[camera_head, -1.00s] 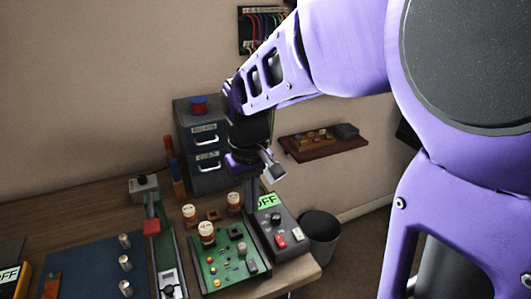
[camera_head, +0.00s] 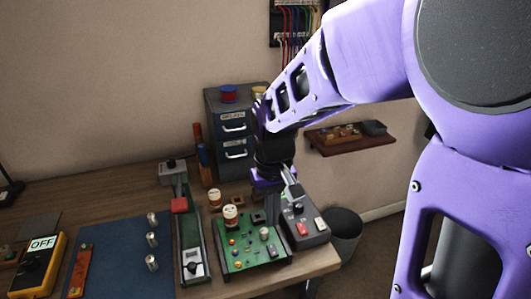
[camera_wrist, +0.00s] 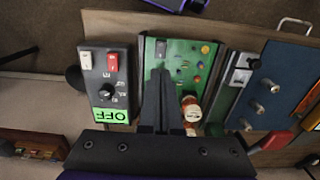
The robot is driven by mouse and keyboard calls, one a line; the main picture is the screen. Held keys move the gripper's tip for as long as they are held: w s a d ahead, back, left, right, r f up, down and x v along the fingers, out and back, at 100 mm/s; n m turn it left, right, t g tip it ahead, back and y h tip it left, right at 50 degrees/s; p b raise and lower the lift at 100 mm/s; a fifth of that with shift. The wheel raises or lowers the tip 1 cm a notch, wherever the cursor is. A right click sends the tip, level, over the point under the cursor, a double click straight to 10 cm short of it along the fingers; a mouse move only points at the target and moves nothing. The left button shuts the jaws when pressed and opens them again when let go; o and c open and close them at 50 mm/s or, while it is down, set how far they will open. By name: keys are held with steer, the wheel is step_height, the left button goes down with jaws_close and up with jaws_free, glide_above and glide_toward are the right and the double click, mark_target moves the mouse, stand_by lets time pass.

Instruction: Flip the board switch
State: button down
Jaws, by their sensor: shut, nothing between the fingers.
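The green circuit board (camera_head: 226,253) lies on the bench and also shows in the wrist view (camera_wrist: 208,75). It carries coloured buttons and orange-and-white capped cylinders (camera_head: 230,216). A small grey switch-like piece (camera_wrist: 160,48) sits at the board's front corner, beside the dark control box; it also shows in the head view (camera_head: 271,249). My gripper (camera_wrist: 158,72) is shut and empty. Its fingers reach over the back part of the board, near the control box, and hide some of it. I cannot tell how high the tips are above it.
A dark control box (camera_head: 318,236) with a knob, red and white switches and a green OFF label (camera_wrist: 113,115) stands right beside the board. A slider panel (camera_head: 184,230) and blue panel (camera_head: 110,262) lie left. A drawer cabinet (camera_head: 212,125) stands behind.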

mark_target(272, 248)
step_height(272, 248, down, 8)
steer(key=shift+f+b, duration=0.1)
steer(key=shift+b, duration=0.65)
steer(key=shift+f, duration=0.15)
steer(key=shift+s, duration=0.1)
steer(key=shift+s+d, duration=0.25)
steer(key=shift+s, duration=0.4)
steer(key=shift+w+r+p, duration=0.1)
steer(key=shift+r+p, duration=0.4)
steer(key=shift+r, duration=0.1)
step_height(272, 248, up, 13)
steer(key=s+p, duration=0.2)
steer(key=p, duration=0.2)
steer(key=shift+d, duration=0.25)
